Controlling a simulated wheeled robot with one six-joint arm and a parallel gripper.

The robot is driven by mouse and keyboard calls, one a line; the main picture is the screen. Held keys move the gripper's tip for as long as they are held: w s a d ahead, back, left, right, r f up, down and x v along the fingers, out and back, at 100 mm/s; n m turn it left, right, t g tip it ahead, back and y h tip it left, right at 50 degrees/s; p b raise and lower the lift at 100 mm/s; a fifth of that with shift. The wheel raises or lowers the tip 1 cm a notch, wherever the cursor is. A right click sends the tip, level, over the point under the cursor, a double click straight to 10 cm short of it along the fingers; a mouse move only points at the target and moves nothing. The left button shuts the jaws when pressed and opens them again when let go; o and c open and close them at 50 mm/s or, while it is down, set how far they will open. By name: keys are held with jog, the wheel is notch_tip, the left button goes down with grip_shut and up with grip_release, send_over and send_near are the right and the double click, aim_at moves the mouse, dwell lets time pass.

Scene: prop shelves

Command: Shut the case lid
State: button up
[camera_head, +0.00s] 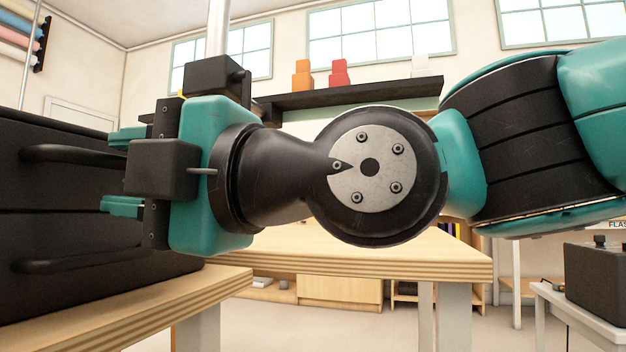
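A large black case (60,235) stands at the left on a wooden table, cut off by the left frame edge. Two dark bar handles show on its near face, an upper handle (70,154) and a lower handle (75,259). My gripper (122,172) is beside the case, with its teal fingers spread apart, one above the other, and pointing left. The upper handle's right end lies near the fingers; I cannot tell whether they touch it. Which part is the lid, and how far it stands open, is not clear from here.
The wooden table edge (130,309) runs below the case. Another wooden table (370,262) stands behind my arm. A wall shelf (350,95) holds orange, red and white blocks. A dark box (595,283) sits on a white stand at the right. Floor shows between the tables.

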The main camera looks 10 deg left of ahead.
jog(key=s+d+f+p, duration=0.1)
jog(key=d+p, duration=0.3)
jog(key=d, duration=1.3)
jog(key=shift+s, duration=0.5)
jog(key=shift+f, duration=0.1)
jog(key=w+d+f+m+h+p, duration=0.3)
jog(key=d+f+m+h+p, duration=0.4)
jog(key=f+m, duration=0.6)
jog(key=s+d+f+m+g+h+p, duration=0.3)
jog(key=d+m+h, duration=0.5)
jog(key=m, duration=0.6)
notch_tip(320, 180, up, 37)
jog(key=d+p, duration=0.1)
jog(key=p, duration=3.5)
jog(key=shift+d+f+m+t+y, duration=0.15)
jog(key=shift+d+m+t+y, duration=0.15)
jog(key=shift+t, duration=0.1)
